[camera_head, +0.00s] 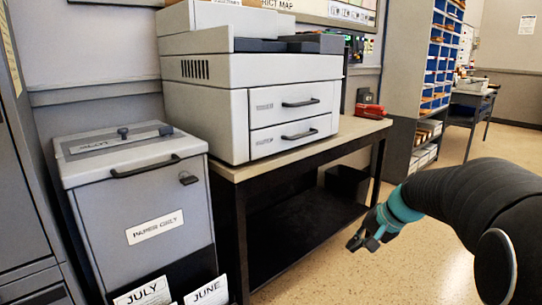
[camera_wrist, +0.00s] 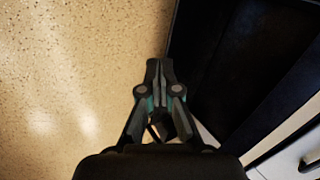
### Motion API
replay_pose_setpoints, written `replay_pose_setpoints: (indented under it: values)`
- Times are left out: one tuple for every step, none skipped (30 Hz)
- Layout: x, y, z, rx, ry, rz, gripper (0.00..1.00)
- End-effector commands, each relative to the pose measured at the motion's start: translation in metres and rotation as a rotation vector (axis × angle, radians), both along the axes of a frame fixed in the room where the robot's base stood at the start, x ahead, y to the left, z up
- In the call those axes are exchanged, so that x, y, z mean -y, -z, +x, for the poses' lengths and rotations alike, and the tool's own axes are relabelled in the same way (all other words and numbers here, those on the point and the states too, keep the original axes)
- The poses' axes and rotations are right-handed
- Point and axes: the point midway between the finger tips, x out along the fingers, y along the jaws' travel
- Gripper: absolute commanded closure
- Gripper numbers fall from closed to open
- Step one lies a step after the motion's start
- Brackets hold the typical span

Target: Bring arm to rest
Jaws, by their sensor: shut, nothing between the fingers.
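My gripper (camera_head: 362,240) hangs at the end of my dark arm with a teal band, at the right of the head view. It is over the open floor, in front of the printer table's right side. In the wrist view my gripper (camera_wrist: 159,68) points at the floor beside the dark lower part of the table. Its fingers are together and nothing is between them. The arm reaches in from the right edge, bent downward at the wrist.
A large printer (camera_head: 250,95) stands on a table (camera_head: 350,127) with a dark lower shelf (camera_head: 300,225). A red stapler-like object (camera_head: 369,108) lies on it. A grey paper bin (camera_head: 140,200) stands left. Blue-backed shelves (camera_head: 437,60) stand behind. The speckled floor (camera_head: 440,260) is clear.

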Motion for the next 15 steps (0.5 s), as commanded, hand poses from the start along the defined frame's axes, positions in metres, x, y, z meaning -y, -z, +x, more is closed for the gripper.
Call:
replay_pose_setpoints:
  values:
    - [-0.006,-0.006,-0.024,-0.010,-0.032,-0.057,1.00]
    - [-0.008,-0.006,-0.036,-0.017,-0.051,-0.089,1.00]
    - [-0.010,-0.006,-0.053,-0.025,-0.075,-0.132,1.00]
    - [-0.012,-0.007,-0.065,-0.030,-0.092,-0.163,1.00]
    - [-0.013,-0.007,-0.077,-0.035,-0.111,-0.194,1.00]
    - [-0.015,-0.008,-0.092,-0.037,-0.135,-0.235,1.00]
    - [-0.016,-0.009,-0.104,-0.038,-0.154,-0.264,1.00]
    - [-0.017,-0.010,-0.115,-0.039,-0.172,-0.294,1.00]
    - [-0.018,-0.011,-0.129,-0.039,-0.196,-0.331,1.00]
    - [-0.019,-0.012,-0.139,-0.036,-0.212,-0.358,1.00]
    - [-0.020,-0.014,-0.150,-0.033,-0.230,-0.385,1.00]
    - [-0.021,-0.015,-0.163,-0.029,-0.253,-0.420,1.00]
    - [-0.021,-0.017,-0.172,-0.024,-0.269,-0.444,1.00]
    - [-0.022,-0.018,-0.181,-0.018,-0.286,-0.469,1.00]
    - [-0.023,-0.020,-0.193,-0.009,-0.306,-0.500,1.00]
